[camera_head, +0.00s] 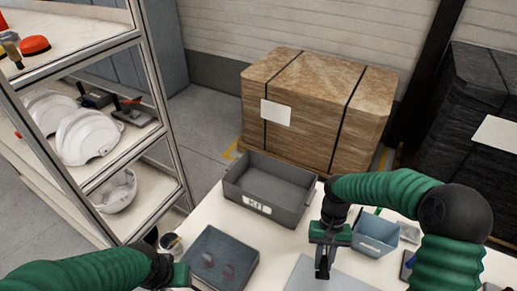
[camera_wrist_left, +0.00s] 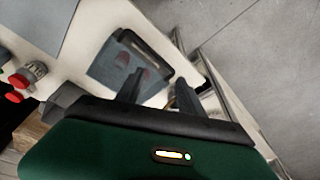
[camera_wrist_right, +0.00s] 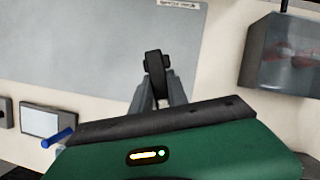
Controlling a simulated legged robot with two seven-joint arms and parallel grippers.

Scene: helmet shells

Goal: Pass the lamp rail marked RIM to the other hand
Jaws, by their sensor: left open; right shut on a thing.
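My right gripper (camera_head: 322,268) is shut on a short dark rail-like piece and holds it over the grey mat (camera_head: 343,280). In the right wrist view this dark piece, the lamp rail (camera_wrist_right: 153,66), stands up between the fingertips; no RIM mark is legible on it. My left gripper (camera_head: 183,275) is at the lower left by the blue-grey tray (camera_head: 218,244), apart from the rail. In the left wrist view its two fingers (camera_wrist_left: 160,92) are spread with nothing between them, and the tray shows beyond them.
A grey bin marked KIT (camera_head: 262,207) stands at the table's back. A small blue bin (camera_head: 375,236) is right of my right gripper. The tray has reddish patches inside. A shelf with white helmet shells (camera_head: 85,137) stands left. A strapped crate (camera_head: 318,100) is behind the table.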

